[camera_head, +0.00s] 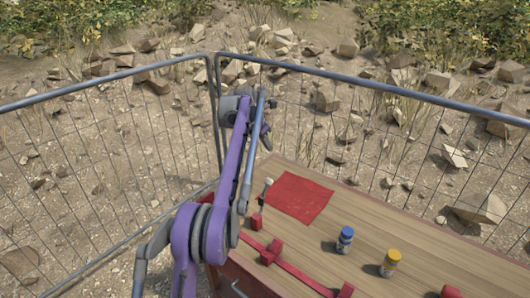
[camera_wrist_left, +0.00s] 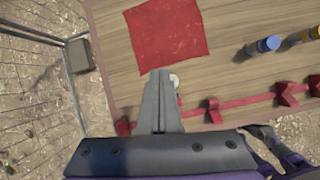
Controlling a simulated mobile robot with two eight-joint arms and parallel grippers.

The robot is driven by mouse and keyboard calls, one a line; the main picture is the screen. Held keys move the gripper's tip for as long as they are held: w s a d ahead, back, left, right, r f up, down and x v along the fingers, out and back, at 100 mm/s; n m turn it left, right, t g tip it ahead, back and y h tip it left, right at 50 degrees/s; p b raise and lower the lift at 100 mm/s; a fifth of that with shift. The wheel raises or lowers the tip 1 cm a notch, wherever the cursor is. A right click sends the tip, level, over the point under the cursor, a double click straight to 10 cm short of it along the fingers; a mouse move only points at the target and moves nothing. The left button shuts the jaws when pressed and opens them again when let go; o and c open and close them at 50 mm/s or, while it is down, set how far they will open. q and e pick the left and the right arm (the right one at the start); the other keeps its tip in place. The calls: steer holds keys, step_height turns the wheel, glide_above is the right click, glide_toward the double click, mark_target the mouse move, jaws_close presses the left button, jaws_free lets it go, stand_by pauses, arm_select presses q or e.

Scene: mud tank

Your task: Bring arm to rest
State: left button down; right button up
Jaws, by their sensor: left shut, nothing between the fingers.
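My left gripper (camera_wrist_left: 160,74) is shut and empty in the left wrist view, its two grey fingers together. It points over the wooden table (camera_wrist_left: 119,75), near the lower edge of the red cloth (camera_wrist_left: 172,38). A small pale-topped tool (camera_wrist_left: 174,79) shows just beside and partly behind the fingertips. In the head view my purple left arm (camera_head: 215,215) rises from the lower left and folds over near the fence corner. Its gripper is hard to make out there. The red cloth (camera_head: 298,198) lies flat on the table. My right gripper is not in view.
A red rack (camera_head: 305,278) with several holders runs along the table's near side. A blue-capped bottle (camera_head: 345,239) and a yellow-capped one (camera_head: 390,263) stand right of the cloth. A wire fence (camera_head: 380,85) encloses the corner. Stony ground lies beyond. Bare wood lies around the bottles.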

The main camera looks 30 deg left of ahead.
arm_select(q)
steer(key=shift+s+a, duration=0.1)
stand_by(0.4)
steer(key=s+d+r+m, duration=0.1)
steer(key=s+d+m, duration=0.6)
steer(key=d, duration=0.2)
steer(key=s+d+m, duration=0.6)
steer(key=d+m, duration=0.2)
steer(key=d, duration=0.1)
steer(key=s+d+f+m, duration=0.3)
steer(key=s+f+m, duration=0.2)
steer(key=s, duration=0.3)
steer(key=s+d+f+m, duration=0.4)
steer(key=s+f+m, duration=0.1)
steer(key=s+m, duration=0.2)
steer(key=s+d+f+m, duration=0.3)
steer(key=s+f+m, duration=0.2)
steer(key=s, duration=0.4)
steer(key=shift+s+d+f+m+t+y, duration=0.3)
steer(key=shift+s+m+t+y, duration=0.1)
steer(key=shift+m, duration=0.2)
